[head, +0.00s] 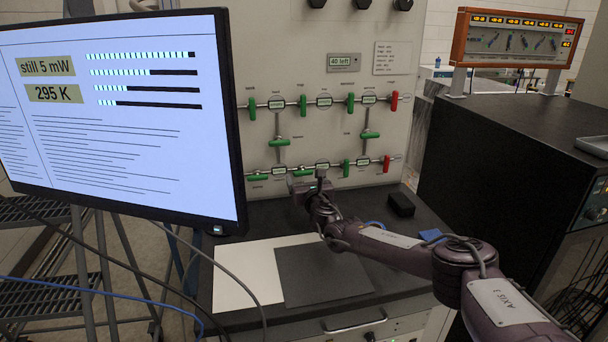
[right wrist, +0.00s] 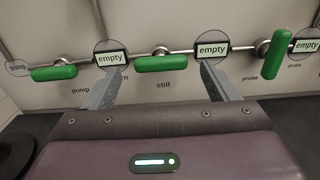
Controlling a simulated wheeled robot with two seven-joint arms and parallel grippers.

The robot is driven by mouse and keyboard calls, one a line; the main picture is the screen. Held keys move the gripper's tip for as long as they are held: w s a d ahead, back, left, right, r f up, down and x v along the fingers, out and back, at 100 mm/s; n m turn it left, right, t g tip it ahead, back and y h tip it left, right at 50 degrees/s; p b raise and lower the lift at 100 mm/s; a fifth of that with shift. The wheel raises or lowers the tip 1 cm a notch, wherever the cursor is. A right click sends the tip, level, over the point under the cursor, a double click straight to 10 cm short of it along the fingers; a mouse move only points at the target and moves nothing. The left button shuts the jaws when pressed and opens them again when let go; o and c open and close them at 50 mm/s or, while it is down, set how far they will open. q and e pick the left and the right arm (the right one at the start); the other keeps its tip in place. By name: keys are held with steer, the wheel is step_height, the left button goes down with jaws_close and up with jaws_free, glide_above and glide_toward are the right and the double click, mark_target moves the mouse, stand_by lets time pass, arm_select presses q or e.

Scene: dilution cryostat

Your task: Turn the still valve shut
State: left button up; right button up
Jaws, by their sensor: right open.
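The still valve's green handle (right wrist: 161,63) lies level along the lower pipe in the right wrist view, with the word "still" under it. It also shows in the head view (head: 302,173), close to my right gripper (head: 316,183). In the right wrist view my right gripper (right wrist: 160,80) is open, its fingers to either side of the handle and apart from it. Nothing is between the fingers except the view of the handle and panel. My left gripper is not in view.
A level green pump handle (right wrist: 54,73) is left of the still valve, and an upright green probe handle (right wrist: 273,55) is right. Gauges reading "empty" (right wrist: 212,50) sit between. A large monitor (head: 120,110) stands at left. A black block (head: 401,205) sits on the bench.

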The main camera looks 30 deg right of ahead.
mark_target(303, 173)
steer(key=shift+x, duration=0.85)
steer(key=shift+w+d, duration=0.1)
steer(key=shift+w, duration=0.15)
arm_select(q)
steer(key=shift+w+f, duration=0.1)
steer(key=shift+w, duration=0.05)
arm_select(e)
steer(key=shift+w, duration=0.15)
steer(key=c, duration=1)
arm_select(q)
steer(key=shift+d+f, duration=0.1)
